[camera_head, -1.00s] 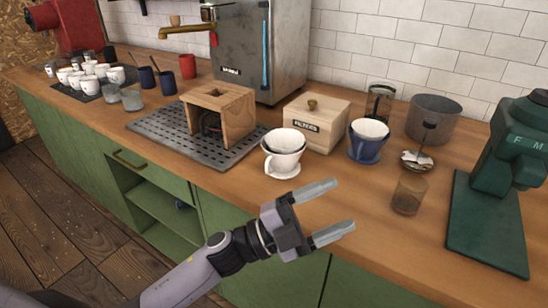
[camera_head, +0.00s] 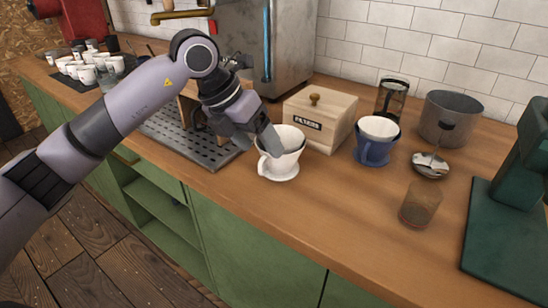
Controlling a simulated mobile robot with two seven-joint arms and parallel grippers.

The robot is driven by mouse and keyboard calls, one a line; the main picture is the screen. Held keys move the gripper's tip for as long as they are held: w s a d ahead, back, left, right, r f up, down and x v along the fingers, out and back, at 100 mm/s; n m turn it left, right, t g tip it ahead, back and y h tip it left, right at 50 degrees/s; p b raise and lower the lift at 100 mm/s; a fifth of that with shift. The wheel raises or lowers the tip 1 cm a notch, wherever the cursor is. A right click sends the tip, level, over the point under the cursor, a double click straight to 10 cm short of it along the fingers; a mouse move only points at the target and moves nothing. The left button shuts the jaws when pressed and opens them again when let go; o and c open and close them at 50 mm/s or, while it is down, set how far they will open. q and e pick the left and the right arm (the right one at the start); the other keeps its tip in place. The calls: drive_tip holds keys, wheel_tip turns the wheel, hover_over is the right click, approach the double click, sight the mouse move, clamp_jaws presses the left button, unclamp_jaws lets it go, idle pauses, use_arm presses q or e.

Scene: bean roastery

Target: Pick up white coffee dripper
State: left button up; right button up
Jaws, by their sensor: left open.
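The white coffee dripper (camera_head: 278,166) stands upright on the wooden counter, near its front edge, with a dark rim line showing inside its cone. My left gripper (camera_head: 262,146) is at the dripper's upper left side, with one finger reaching over or in front of its rim. The gripper is open; its other finger is mostly hidden, and I cannot tell whether it touches the dripper. My right gripper is not in view.
A wooden filters box (camera_head: 320,118) stands just behind the dripper. A blue dripper (camera_head: 375,145) and a glass (camera_head: 419,205) stand to the right, and a green grinder (camera_head: 510,215) at far right. A dark perforated tray (camera_head: 190,150) lies left.

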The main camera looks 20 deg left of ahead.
sight(263, 157)
use_arm(q)
drive_tip(key=shift+y, duration=0.4)
drive_tip(key=w+f, duration=0.1)
drive_tip(key=f, duration=0.1)
drive_tip(key=w+f, duration=0.1)
drive_tip(key=f, duration=0.1)
drive_tip(key=f+p, duration=0.1)
drive_tip(key=f, duration=0.1)
drive_tip(key=shift+w+d, duration=0.2)
drive_tip(key=shift+w, duration=0.2)
clamp_jaws()
